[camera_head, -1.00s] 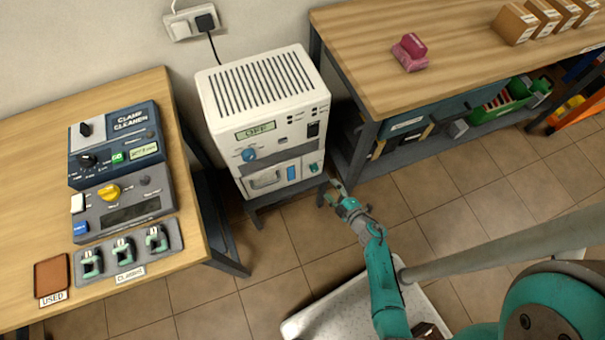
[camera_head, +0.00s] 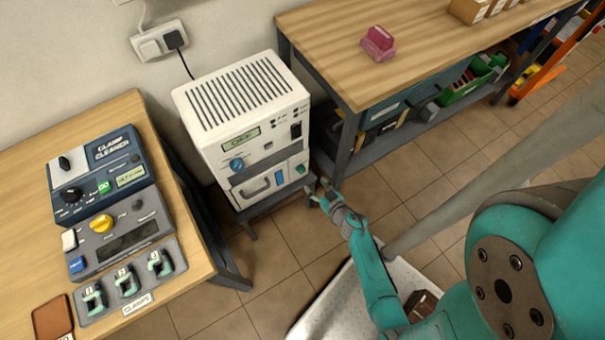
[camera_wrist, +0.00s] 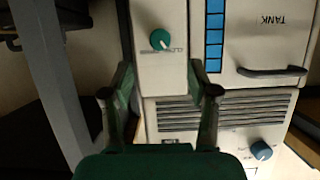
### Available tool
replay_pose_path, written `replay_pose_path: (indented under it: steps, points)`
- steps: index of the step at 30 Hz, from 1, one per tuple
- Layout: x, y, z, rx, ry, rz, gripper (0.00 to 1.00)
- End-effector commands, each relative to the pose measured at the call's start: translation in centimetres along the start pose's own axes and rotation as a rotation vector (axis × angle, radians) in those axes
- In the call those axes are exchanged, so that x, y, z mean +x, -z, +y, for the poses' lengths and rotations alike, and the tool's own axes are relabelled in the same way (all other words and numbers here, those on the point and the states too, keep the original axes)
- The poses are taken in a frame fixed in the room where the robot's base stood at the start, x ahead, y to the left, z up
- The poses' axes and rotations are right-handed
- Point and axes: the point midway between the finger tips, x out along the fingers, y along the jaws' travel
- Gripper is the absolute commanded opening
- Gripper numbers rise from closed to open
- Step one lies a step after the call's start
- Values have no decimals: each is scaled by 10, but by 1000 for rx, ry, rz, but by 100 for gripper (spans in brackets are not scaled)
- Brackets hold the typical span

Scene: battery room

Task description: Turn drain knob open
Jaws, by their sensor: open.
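A small green knob (camera_head: 301,169) sits at the lower right of the white machine's (camera_head: 242,100) front. My gripper (camera_head: 318,190) is just in front of and slightly below the knob in the head view. In the wrist view my gripper (camera_wrist: 161,72) is open, empty, and apart from the knob, its fingers framing the panel beneath it.
A larger blue knob (camera_head: 236,164) and a display are higher on the machine. A drawer handle (camera_head: 257,187) is left of the green knob. A shelved workbench (camera_head: 330,50) stands close on the right, its leg near my gripper. A table (camera_head: 100,110) with a clamp cleaner is left.

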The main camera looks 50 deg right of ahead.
Motion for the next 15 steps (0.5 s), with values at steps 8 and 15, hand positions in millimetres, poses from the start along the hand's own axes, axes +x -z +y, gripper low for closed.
replay_pose_path:
  steps: [8, 15]
  points:
    - [48, 1, -1, -1, 3, 1, 60]
    - [77, 1, -1, -1, 3, 1, 60]
